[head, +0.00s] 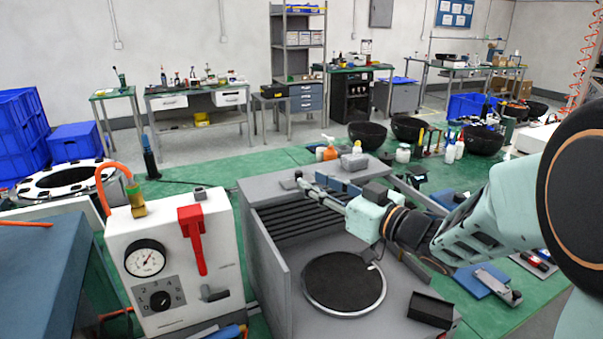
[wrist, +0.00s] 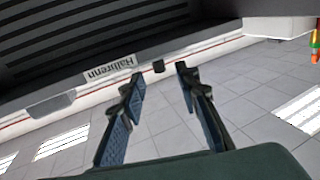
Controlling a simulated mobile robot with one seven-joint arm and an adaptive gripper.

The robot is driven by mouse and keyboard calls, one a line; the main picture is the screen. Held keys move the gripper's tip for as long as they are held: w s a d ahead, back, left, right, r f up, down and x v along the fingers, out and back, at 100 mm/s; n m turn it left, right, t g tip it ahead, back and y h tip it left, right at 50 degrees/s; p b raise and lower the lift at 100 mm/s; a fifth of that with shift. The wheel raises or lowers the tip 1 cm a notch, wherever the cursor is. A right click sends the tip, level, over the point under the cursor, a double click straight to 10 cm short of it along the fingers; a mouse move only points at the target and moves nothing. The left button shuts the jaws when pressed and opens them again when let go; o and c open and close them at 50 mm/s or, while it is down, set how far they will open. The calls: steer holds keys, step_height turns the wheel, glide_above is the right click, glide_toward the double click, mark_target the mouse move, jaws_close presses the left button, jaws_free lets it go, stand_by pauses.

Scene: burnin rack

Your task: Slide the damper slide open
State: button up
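A grey cabinet (head: 283,280) with dark slats stands in front of me in the head view. A small dark knob (wrist: 158,66) sits on its edge beside a "Halbrenn" label (wrist: 110,69) in the wrist view. I cannot tell for sure whether this knob belongs to the damper slide. My gripper (head: 335,185) is over the back of the cabinet; in the wrist view my gripper (wrist: 160,80) is open and empty. The knob lies just beyond and between its fingertips, apparently not touched.
A white control box (head: 190,255) with a gauge (head: 145,259), a dial (head: 160,300) and a red lever (head: 193,240) stands left of the cabinet. A round dark plate (head: 343,282) lies on the cabinet's front deck, with a black block (head: 431,309) to its right.

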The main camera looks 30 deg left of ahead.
mark_target(301, 176)
steer(key=x, duration=0.6)
steer(key=shift+w, duration=0.1)
steer(key=shift+c, duration=0.4)
jaws_close()
